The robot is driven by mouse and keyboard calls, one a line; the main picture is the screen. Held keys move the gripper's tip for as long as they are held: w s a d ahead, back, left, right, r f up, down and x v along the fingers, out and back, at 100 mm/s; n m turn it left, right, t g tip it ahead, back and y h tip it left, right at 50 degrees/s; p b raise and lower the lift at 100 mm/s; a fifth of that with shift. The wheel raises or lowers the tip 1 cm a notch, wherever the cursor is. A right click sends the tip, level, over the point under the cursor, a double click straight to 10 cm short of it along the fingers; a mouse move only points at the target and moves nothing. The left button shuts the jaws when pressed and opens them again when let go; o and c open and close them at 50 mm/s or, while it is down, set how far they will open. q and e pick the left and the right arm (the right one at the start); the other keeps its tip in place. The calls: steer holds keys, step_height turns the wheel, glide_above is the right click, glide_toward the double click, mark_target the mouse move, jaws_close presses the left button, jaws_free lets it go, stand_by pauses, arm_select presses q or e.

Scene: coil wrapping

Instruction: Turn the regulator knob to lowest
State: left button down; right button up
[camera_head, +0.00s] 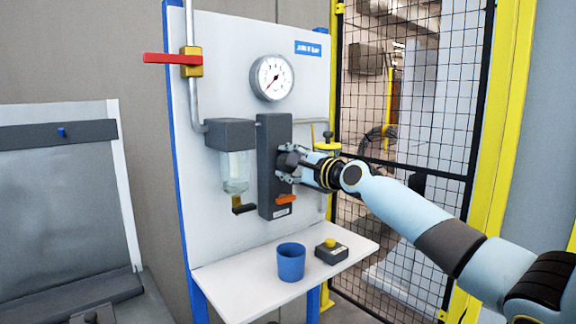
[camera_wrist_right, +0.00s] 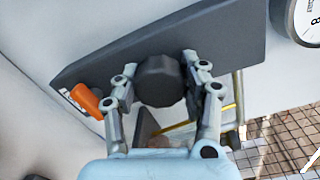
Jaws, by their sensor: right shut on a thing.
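The regulator (camera_head: 275,130) is a tall dark grey block on a white upright panel. Its round dark knob (camera_wrist_right: 160,82) sits between the fingers of my right gripper (camera_wrist_right: 155,75) in the right wrist view. One finger is on each side of the knob, and the gripper is shut on it. In the head view my right gripper (camera_head: 289,162) reaches in from the right and partly hides the knob. My left gripper is not in view.
An orange lever (camera_head: 285,200) is low on the regulator. A red-handled valve (camera_head: 172,58) and a clear filter bowl (camera_head: 235,172) are to the left. A blue cup (camera_head: 291,262) and a yellow-button box (camera_head: 331,251) stand on the shelf (camera_head: 235,283). A mesh fence is behind my arm.

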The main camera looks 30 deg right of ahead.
steer(key=n, duration=0.2)
steer(key=n+b, duration=0.1)
steer(key=n, duration=0.1)
steer(key=shift+f+n, duration=0.2)
steer(key=shift+n, duration=0.1)
steer(key=n+b, duration=0.1)
steer(key=n, duration=0.2)
steer(key=shift+n, duration=0.3)
steer(key=n+b, duration=0.2)
steer(key=n, duration=0.2)
steer(key=shift+f+h, duration=0.1)
steer(key=shift+h, duration=0.2)
steer(key=shift+n+b, duration=1.15)
steer(key=shift+n, duration=0.85)
steer(key=o, duration=1.2)
steer(key=shift+s, duration=0.1)
